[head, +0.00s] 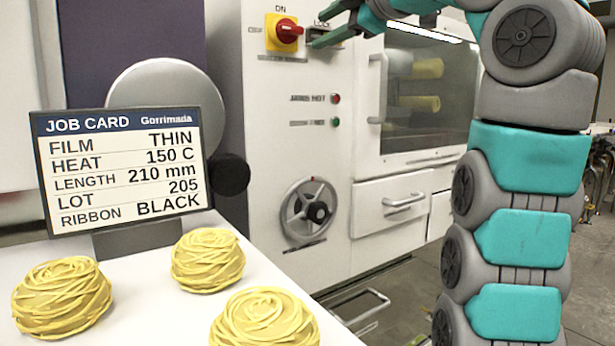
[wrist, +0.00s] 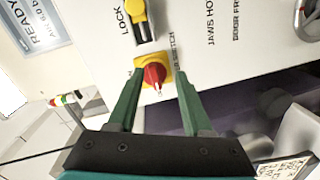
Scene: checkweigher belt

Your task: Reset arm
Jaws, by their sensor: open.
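My gripper (head: 322,27) is at the upper middle of the head view, in front of the machine's white front panel. Its two green fingers are spread with nothing held between them. In the wrist view, my gripper (wrist: 160,76) has its fingertips on either side of a red rotary switch (wrist: 154,76) on a yellow plate. In the head view the switch (head: 287,31) is just left of the fingertips, below the word ON. Whether the fingers touch the panel, I cannot tell. My arm comes from the right side and bends over at the top.
A yellow lock lever (wrist: 139,22) sits near the switch. A handwheel (head: 309,212), a windowed door (head: 425,85) and a drawer (head: 392,202) are on the machine. A job card (head: 128,170) and yellow pasta nests (head: 208,260) stand on the white surface in front.

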